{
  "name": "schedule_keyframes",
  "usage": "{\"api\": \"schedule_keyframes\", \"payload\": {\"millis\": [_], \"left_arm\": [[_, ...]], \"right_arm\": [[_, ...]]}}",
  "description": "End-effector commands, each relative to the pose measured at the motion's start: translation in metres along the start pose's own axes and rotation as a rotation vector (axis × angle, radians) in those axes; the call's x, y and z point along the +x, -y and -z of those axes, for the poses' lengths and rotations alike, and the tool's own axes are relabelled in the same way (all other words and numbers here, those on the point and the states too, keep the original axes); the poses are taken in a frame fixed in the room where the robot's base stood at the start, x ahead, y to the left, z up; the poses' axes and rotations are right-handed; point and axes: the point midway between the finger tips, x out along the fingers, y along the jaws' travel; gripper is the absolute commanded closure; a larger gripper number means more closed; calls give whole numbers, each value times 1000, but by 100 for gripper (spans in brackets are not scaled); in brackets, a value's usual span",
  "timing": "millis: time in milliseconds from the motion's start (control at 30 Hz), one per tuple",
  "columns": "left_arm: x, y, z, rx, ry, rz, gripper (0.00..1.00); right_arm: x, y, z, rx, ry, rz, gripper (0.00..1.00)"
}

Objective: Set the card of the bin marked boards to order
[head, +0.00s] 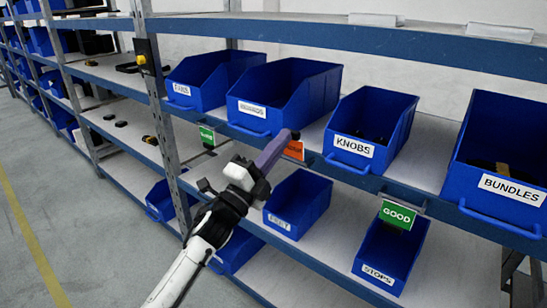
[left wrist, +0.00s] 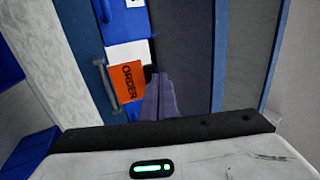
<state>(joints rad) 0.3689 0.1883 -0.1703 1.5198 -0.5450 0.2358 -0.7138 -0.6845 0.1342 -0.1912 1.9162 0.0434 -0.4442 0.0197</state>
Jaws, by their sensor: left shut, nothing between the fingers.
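The bin with a blurred label (head: 284,90), which seems to be the boards bin, stands second from the left on the upper shelf. An orange card (head: 294,150) hangs at the shelf edge below its right side. In the left wrist view this card (left wrist: 127,83) reads ORDER, beside a grey bar. My left gripper (head: 289,136) is shut and empty, its purple fingers reaching up to the shelf edge just left of the card and partly covering it in the head view. In the wrist view the fingertips (left wrist: 160,80) are close right of the card; contact cannot be told. My right gripper is not in view.
The KNOBS bin (head: 372,130) and the BUNDLES bin (head: 495,160) stand to the right. A green GOOD card (head: 397,216) hangs between them, another green card (head: 207,136) at left. Lower bins, including STOPS (head: 390,255), sit under the shelf. A rack post (head: 160,110) stands left.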

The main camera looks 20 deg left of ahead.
Motion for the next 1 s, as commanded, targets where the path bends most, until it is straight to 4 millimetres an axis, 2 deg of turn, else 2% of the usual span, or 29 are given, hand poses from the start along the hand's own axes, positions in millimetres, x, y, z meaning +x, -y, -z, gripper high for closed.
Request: {"api": "schedule_keyframes", "payload": {"millis": [733, 867, 1000], "left_arm": [[3, 5, 0, 1, 0, 4, 100], [-5, 7, 3, -1, -6, 2, 100], [-22, 10, 6, -7, -17, -2, 100]], "right_arm": [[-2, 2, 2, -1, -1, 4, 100], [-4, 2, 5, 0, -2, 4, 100], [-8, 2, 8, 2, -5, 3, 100]]}}
